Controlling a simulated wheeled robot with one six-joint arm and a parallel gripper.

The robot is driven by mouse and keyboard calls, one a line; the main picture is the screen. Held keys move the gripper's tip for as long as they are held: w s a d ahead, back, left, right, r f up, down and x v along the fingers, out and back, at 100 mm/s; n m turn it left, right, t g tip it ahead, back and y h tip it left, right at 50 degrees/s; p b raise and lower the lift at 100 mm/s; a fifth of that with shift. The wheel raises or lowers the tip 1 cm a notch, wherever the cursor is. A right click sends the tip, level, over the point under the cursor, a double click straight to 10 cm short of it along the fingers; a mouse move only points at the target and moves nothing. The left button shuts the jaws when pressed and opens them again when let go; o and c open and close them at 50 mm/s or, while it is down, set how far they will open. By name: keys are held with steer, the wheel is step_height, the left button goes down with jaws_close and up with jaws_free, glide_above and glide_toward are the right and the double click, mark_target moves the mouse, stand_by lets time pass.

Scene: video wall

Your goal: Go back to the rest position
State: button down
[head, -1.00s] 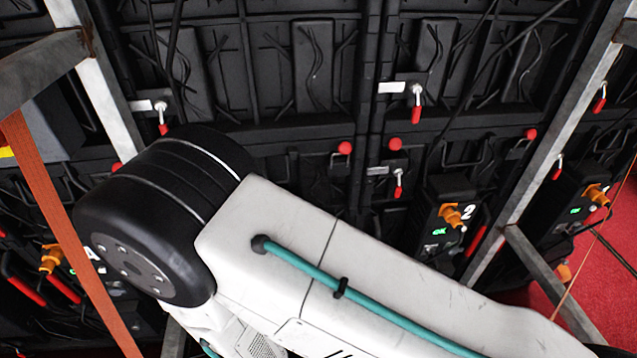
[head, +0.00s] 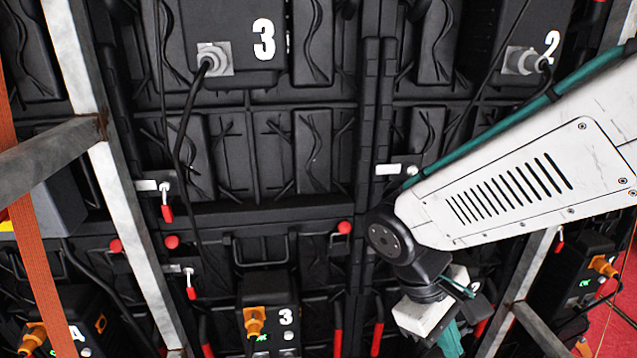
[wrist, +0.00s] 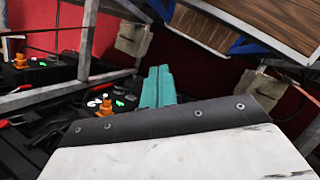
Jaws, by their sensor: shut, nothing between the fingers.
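My gripper (head: 451,340) is at the bottom of the head view, right of centre, pointing down in front of the video wall's black back panels (head: 270,190). Its teal fingers are partly cut off by the lower edge. In the wrist view the two teal fingers (wrist: 157,88) lie side by side, shut and empty. They appear clear of the surrounding things. My white arm comes in from the right of the head view and hides part of the wall.
A grey metal post (head: 120,190) stands at left beside an orange strap (head: 30,240). A black box marked 3 (head: 268,290) with an orange connector is low in the middle. In the wrist view, metal bars (wrist: 88,40) and a wood-topped case (wrist: 215,22) lie beyond the fingers.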

steer(key=s+d+r+m+t+y, duration=0.4)
steer(key=d+r+m, duration=0.3)
steer(key=r, duration=0.4)
steer(key=shift+s+d+m+y, duration=0.3)
steer(key=shift+s+y, duration=0.2)
steer(key=shift+s, duration=0.1)
